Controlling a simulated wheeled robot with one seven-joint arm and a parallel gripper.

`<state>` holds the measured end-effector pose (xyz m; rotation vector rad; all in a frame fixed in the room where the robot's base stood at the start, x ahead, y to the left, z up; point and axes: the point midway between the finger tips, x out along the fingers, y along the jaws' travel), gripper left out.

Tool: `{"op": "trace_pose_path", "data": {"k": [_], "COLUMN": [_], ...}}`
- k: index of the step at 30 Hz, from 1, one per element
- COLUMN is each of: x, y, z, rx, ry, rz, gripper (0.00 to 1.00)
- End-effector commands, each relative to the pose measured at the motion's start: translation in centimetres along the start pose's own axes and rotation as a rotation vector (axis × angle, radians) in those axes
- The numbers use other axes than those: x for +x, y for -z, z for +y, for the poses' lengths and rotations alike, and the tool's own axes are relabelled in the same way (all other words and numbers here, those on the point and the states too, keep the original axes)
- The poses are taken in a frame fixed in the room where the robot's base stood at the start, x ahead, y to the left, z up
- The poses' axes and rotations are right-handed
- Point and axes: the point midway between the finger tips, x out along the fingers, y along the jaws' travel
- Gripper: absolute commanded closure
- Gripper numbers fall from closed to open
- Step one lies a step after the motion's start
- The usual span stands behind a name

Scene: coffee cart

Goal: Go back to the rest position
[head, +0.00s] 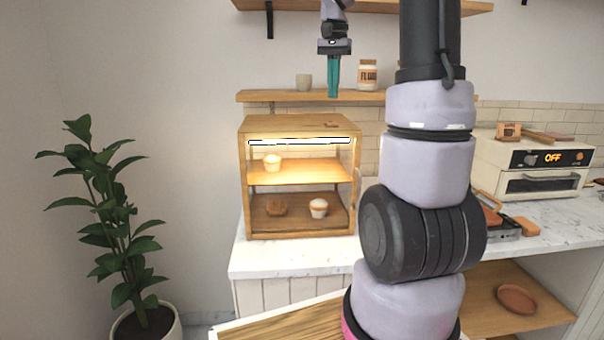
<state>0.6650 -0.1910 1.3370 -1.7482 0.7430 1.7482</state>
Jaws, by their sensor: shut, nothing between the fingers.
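My gripper (333,92) shows in the head view at the top, a little right of centre. Its teal fingers point down and are together, with nothing between them. It hangs in the air above the wooden display case (247,200), apart from it. My arm's thick links fill the right of centre and hide part of the counter behind them.
A toaster oven (530,170) stands right on the counter (290,258). A plant (125,230) stands left.

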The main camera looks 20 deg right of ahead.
Motion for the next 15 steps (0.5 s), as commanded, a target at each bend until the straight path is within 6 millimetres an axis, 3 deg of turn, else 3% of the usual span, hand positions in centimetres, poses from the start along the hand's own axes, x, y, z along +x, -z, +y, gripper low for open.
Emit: {"op": "trace_pose_path", "data": {"k": [8,11,15], "x": [-0.2,-0.9,-1.9], "y": [-0.6,-2.5,-7.4], "z": [0.0,0.1,0.7], "rx": [-0.01,-0.049,-0.142], "ry": [0.01,0.045,0.136], "rz": [0.007,0.034,0.106], "gripper": [1.0,1.0,1.0]}}
